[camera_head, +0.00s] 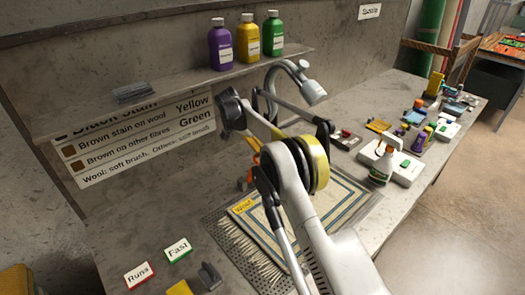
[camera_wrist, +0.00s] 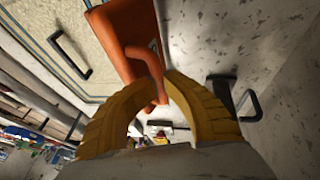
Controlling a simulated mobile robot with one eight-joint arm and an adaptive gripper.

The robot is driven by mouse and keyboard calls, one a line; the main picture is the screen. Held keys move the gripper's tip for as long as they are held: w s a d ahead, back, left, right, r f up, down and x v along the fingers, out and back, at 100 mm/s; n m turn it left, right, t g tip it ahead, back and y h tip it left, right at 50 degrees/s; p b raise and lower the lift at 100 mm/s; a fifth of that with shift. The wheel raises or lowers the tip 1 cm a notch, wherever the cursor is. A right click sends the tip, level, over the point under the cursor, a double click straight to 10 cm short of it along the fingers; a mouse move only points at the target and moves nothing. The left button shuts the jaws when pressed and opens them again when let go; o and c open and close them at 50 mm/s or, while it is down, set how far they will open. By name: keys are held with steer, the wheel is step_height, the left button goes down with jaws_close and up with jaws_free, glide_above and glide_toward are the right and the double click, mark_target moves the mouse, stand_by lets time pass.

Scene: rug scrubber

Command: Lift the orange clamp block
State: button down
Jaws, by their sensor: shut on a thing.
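The orange clamp block (camera_wrist: 128,42) fills the upper middle of the wrist view, with a thinner orange part reaching down between my fingers. My gripper (camera_wrist: 165,85), with yellow ribbed fingers, is shut on that thinner part. In the head view my arm hides most of the gripper and block; a little orange shows left of the arm. I cannot tell whether the block touches the surface beneath it.
A cream rug with blue stripes (camera_head: 343,206) lies on the grey bench below my arm. Red and green labelled blocks (camera_head: 138,274) sit front left. Bottles (camera_head: 222,45) stand on the shelf. A spray bottle (camera_head: 384,160) and small items crowd the right.

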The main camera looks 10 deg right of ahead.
steer(key=shift+w+a+f, duration=0.1)
steer(key=shift+a+f, duration=0.05)
steer(key=shift+a, duration=0.25)
steer(key=c, duration=1.6)
jaws_free()
steer(key=shift+o, duration=0.9)
steer(key=shift+w+a+f, duration=0.2)
steer(key=shift+a, duration=0.05)
steer(key=shift+d+r, duration=0.1)
steer(key=shift+d, duration=0.05)
steer(key=shift+d, duration=0.15)
steer(key=shift+r, duration=0.15)
step_height(320, 180, up, 10)
